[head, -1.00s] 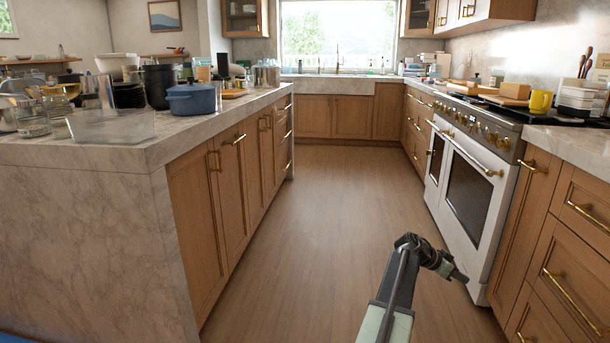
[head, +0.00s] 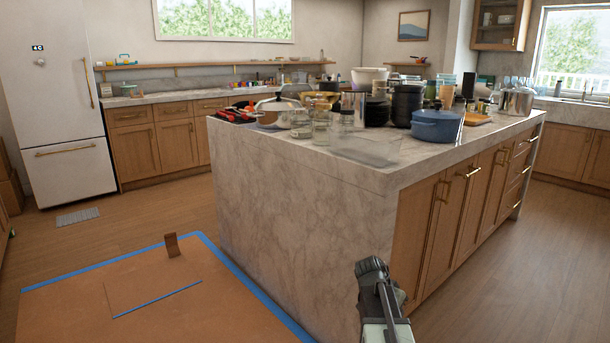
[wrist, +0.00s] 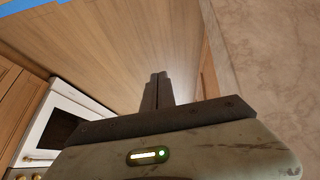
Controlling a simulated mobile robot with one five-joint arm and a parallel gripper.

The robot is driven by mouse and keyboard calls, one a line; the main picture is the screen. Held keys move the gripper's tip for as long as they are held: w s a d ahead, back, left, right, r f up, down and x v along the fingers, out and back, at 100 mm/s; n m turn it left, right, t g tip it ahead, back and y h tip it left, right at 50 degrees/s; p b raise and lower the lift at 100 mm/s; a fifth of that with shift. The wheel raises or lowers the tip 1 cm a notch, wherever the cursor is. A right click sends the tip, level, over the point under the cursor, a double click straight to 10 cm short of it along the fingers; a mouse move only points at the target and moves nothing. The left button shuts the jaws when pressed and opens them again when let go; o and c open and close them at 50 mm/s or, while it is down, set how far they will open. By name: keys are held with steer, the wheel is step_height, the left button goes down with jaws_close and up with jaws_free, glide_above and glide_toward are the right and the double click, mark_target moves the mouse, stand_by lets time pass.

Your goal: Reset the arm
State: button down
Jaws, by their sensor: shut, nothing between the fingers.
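My gripper shows in the wrist view (wrist: 158,80) with its two fingers together, shut and empty. Beyond the fingers there is wooden floor, and nothing touches them. In the head view my arm shows at the bottom, right of centre, in front of the island's near corner. The fingers cannot be made out there.
The marble island (head: 290,210) stands close ahead, crowded with a blue pot (head: 437,126), glass jars and dark bowls. Brown sheeting edged in blue tape (head: 60,300) lies on the floor at left. A white fridge (head: 55,100) stands behind. Open floor (head: 480,285) runs at right.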

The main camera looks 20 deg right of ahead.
steer(key=a+n+y+p, duration=0.25)
steer(key=a+n, duration=0.25)
steer(key=a, duration=1.6)
steer(key=s+a+f+n+g+y, duration=0.1)
steer(key=s+a+n+y, duration=0.3)
steer(key=s+a+n, duration=0.55)
step_height(320, 180, up, 38)
steer(key=w+a+m+p, duration=0.1)
steer(key=w+m+p, duration=0.1)
steer(key=p, duration=3.5)
steer(key=shift+a+f, duration=0.15)
